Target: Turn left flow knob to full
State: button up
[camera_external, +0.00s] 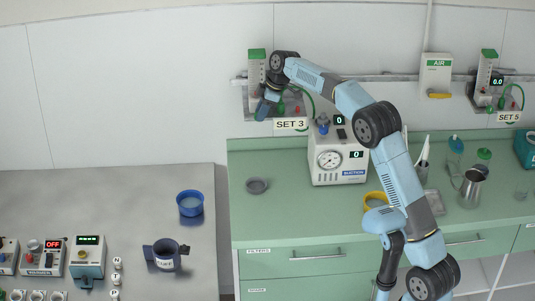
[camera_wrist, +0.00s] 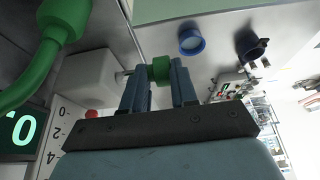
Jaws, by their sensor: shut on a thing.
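The left flowmeter (camera_external: 256,66) is mounted on the wall rail above the SET 3 sign (camera_external: 290,125). Its green knob (camera_wrist: 160,68) shows between my fingertips in the wrist view, on a pale stem from a white block (camera_wrist: 88,82). My gripper (camera_external: 267,104) is at the left flowmeter in the external view and hides much of its lower part. My gripper also shows in the wrist view (camera_wrist: 159,84), its two blue fingers shut on the green knob. A lit display (camera_wrist: 20,128) beside the scale reads a partly cut-off 0.
A green fitting with a hose (camera_wrist: 50,30) is close to my gripper in the wrist view. A suction unit (camera_external: 338,155) stands on the green counter (camera_external: 290,205). A second flowmeter (camera_external: 487,72) above SET 5 reads 0.0. An AIR outlet (camera_external: 436,74) is between them.

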jog(key=shift+s+f, duration=0.1)
grip_shut()
jog(key=shift+a, duration=0.1)
jog(key=shift+h, duration=0.3)
jog(key=h, duration=0.2)
jog(key=shift+a+h, duration=0.6)
jog(key=shift+h, duration=0.7)
jog(key=shift+a+h, duration=0.15)
jog(key=shift+h, duration=0.75)
jog(key=shift+s+a+h, duration=0.1)
jog(key=shift+a+h, duration=0.05)
jog(key=shift+h, duration=0.35)
jog(key=o, duration=0.8)
grip_release()
jog(key=shift+c, duration=0.2)
jog(key=shift+d+r, duration=0.2)
jog(key=shift+d, duration=0.05)
